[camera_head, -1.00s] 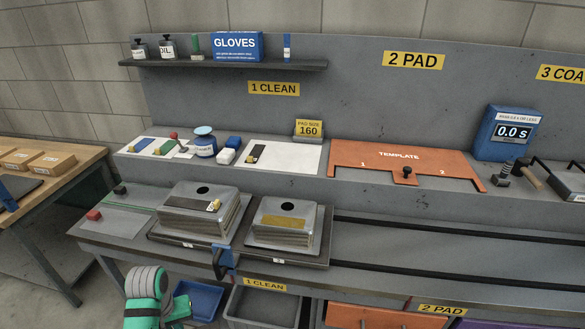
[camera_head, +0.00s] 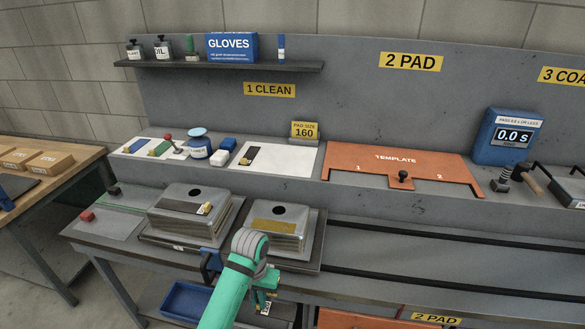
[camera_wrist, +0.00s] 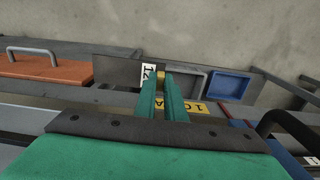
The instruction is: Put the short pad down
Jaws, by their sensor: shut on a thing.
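Another dark strip with a label and gold tab (camera_head: 183,207) lies on the left metal block (camera_head: 166,228). A gold strip (camera_head: 274,227) lies on the right block. A dark strip (camera_head: 245,156) lies on the white mat (camera_head: 290,165).
The orange template (camera_head: 420,157) lies right of the white mat. A blue bin (camera_head: 187,302) sits low under the bench; it also shows in the wrist view (camera_wrist: 230,85). The "PAD SIZE 160" sign (camera_head: 304,131) stands behind the mat.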

